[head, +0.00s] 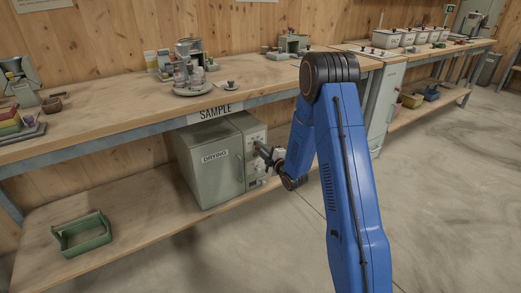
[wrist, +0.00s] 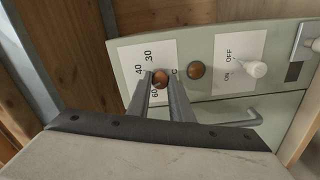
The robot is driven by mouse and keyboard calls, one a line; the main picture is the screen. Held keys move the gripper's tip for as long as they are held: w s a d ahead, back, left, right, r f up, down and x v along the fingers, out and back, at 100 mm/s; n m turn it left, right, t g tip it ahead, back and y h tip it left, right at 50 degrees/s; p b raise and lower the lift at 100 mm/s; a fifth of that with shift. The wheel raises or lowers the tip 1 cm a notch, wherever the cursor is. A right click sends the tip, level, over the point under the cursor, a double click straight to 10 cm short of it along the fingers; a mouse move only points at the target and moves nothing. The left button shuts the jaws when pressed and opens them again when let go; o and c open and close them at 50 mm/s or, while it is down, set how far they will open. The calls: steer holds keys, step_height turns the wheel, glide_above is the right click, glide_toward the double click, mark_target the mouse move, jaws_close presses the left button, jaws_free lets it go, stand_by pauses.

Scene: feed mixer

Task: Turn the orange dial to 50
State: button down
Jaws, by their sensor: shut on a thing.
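The orange dial (wrist: 160,75) sits on a white scale plate on the grey-green front panel of the drying oven (head: 210,170). In the wrist view my gripper (wrist: 160,81) has one finger on each side of the dial and is shut on it. The scale shows 30, 40 and 60; the 50 is hidden behind the left finger. I cannot make out a pointer on the dial, so its setting cannot be read. In the head view my gripper (head: 264,152) is at the oven's front panel, and the dial is hidden there.
Right of the dial are a round orange-brown lamp or button (wrist: 196,70) and a white switch (wrist: 256,69) marked ON and OFF. A door handle (wrist: 240,119) lies close by. The oven stands on the lower shelf under a wooden bench (head: 130,105). A green tray (head: 82,243) is further left.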

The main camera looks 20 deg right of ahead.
steer(key=shift+n, duration=0.3)
steer(key=shift+f, duration=0.1)
steer(key=c, duration=1.6)
jaws_free()
steer(key=v, duration=1.7)
steer(key=shift+s, duration=0.25)
